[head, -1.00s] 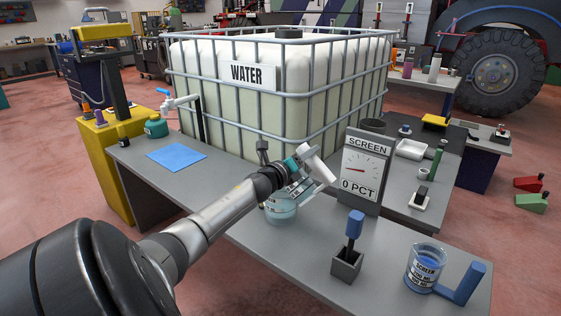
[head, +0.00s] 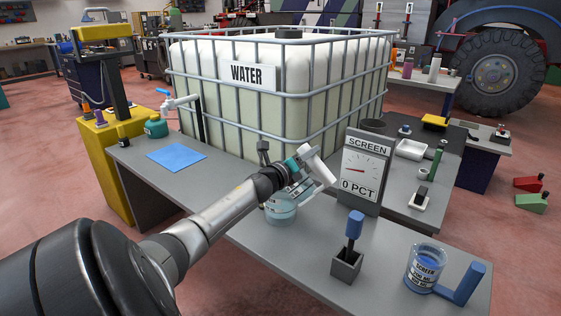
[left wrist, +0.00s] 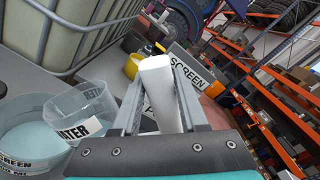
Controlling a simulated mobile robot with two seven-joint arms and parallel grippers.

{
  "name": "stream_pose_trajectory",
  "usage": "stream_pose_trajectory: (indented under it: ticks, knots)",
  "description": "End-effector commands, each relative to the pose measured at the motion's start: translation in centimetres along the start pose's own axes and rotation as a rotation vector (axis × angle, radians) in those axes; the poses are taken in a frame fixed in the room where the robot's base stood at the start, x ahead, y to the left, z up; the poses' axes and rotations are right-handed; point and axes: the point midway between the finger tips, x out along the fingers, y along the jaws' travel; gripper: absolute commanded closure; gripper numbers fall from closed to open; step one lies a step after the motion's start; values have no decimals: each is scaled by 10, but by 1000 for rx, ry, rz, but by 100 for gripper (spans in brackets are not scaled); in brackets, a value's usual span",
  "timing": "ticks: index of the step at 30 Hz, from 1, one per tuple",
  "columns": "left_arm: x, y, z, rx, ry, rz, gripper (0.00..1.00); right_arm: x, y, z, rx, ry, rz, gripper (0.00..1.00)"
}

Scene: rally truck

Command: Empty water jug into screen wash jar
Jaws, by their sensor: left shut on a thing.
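My left gripper (head: 312,172) is shut on the white handle of the clear water jug. The gripper also shows in the left wrist view (left wrist: 163,100), with the white handle between its fingers. The jug (left wrist: 82,108) is tilted over the screen wash jar (left wrist: 28,138). I see no clear water level in the jug. The jar also stands on the grey bench in the head view (head: 281,213), partly hidden by my gripper and the jug. It holds pale blue liquid. My right gripper is not in view.
A screen gauge (head: 361,172) reading 0 PCT stands right of the jar. A blue brush-like tool in a grey holder (head: 347,266) and a blue-handled measuring cup (head: 423,272) stand at the front right. A large water tank (head: 255,105) is behind. A blue cloth (head: 176,155) lies left.

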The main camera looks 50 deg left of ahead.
Motion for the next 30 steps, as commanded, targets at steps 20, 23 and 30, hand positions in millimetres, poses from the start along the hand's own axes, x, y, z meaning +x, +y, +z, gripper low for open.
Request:
stream_pose_trajectory:
  ticks: [20,23,30]
  knots:
    - [1,-12,-2,1,-2,-3,100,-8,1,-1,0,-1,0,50]
    - [1,-12,-3,0,-2,-3,100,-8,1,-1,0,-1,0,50]
    - [1,-12,-9,0,-2,-3,100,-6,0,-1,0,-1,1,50]
